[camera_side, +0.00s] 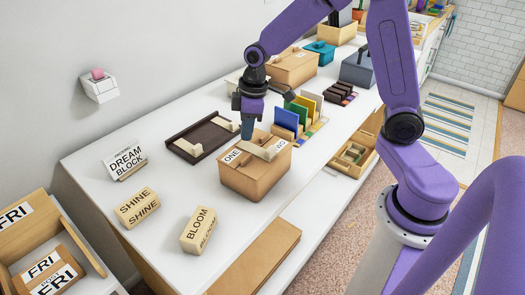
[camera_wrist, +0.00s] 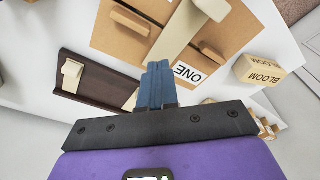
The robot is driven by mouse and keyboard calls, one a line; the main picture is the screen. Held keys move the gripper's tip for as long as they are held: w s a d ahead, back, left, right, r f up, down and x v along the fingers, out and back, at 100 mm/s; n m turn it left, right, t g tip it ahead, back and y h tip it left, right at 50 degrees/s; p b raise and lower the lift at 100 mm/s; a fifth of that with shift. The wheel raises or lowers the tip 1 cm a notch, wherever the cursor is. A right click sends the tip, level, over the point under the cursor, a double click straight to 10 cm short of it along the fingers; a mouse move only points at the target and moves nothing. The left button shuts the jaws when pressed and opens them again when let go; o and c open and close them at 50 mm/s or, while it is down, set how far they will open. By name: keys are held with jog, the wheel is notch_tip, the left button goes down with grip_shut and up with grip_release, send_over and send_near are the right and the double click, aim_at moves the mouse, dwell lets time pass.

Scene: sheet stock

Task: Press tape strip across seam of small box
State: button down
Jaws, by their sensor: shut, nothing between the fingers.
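The small brown box (camera_side: 252,182) stands on the white bench, with a label "ONE" on its top. It also shows in the wrist view (camera_wrist: 115,42). A cream tape strip (camera_side: 257,151) lies across the top of the box, with a raised cream block at one end. In the wrist view the strip (camera_wrist: 182,36) runs from the upper right down to my fingertips. My gripper (camera_side: 246,138) points down at the strip's far-left end, its blue fingers (camera_wrist: 158,68) shut and empty. I cannot tell whether the fingertips touch the strip. They hide part of that end.
A dark tray (camera_side: 197,150) with cream blocks lies left of the box. Coloured upright cards (camera_side: 296,117) stand close behind it to the right. A "DREAM BLOCK" sign (camera_side: 125,161) and blocks marked "SHINE" (camera_side: 137,207) and "BLOOM" (camera_side: 199,230) stand at the front left.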

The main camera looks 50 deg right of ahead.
aim_at(247, 145)
jog(key=shift+f, duration=0.95)
dwell(0.6)
jog(key=shift+r, duration=0.1)
notch_tip(247, 145, up, 9)
dwell(1.2)
jog(key=s+f+n, duration=0.1)
jog(key=s, duration=1.2)
jog(key=s+f+n+g, duration=0.1)
jog(key=s+n, duration=0.1)
jog(key=s, duration=1.1)
jog(key=shift+s+a+f+n+h, duration=0.2)
jog(key=shift+a+f+n+h, duration=0.1)
jog(key=shift+a+h, duration=0.1)
jog(key=c, duration=1.8)
grip_release()
jog(key=shift+w+r, duration=0.15)
